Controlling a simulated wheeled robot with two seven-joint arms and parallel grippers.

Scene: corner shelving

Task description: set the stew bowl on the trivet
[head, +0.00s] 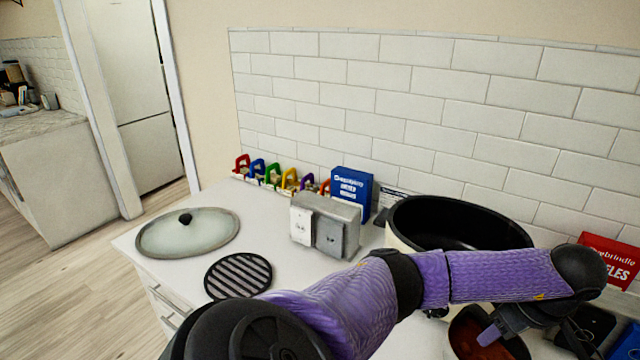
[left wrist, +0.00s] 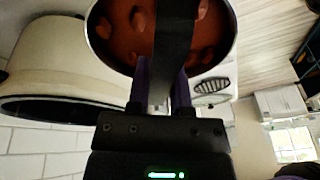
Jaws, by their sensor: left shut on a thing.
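The stew bowl (head: 468,343) is dark outside with reddish-brown stew in it, at the bottom right of the head view. My left gripper (head: 492,333) is shut on it at the rim. In the left wrist view the bowl (left wrist: 112,42) fills the top, with chunks in the stew, and a dark finger crosses in front of it. The trivet (head: 238,275) is a round black striped disc flat on the counter, left of my arm and well apart from the bowl. It also shows small in the left wrist view (left wrist: 212,86). My right gripper is not visible.
A large pot (head: 440,222), cream outside and black inside, stands behind my arm. A glass lid (head: 188,232) lies left beyond the trivet. A grey switch box (head: 325,226), blue box (head: 350,190) and coloured padlocks (head: 273,173) line the wall. A red box (head: 608,262) stands right.

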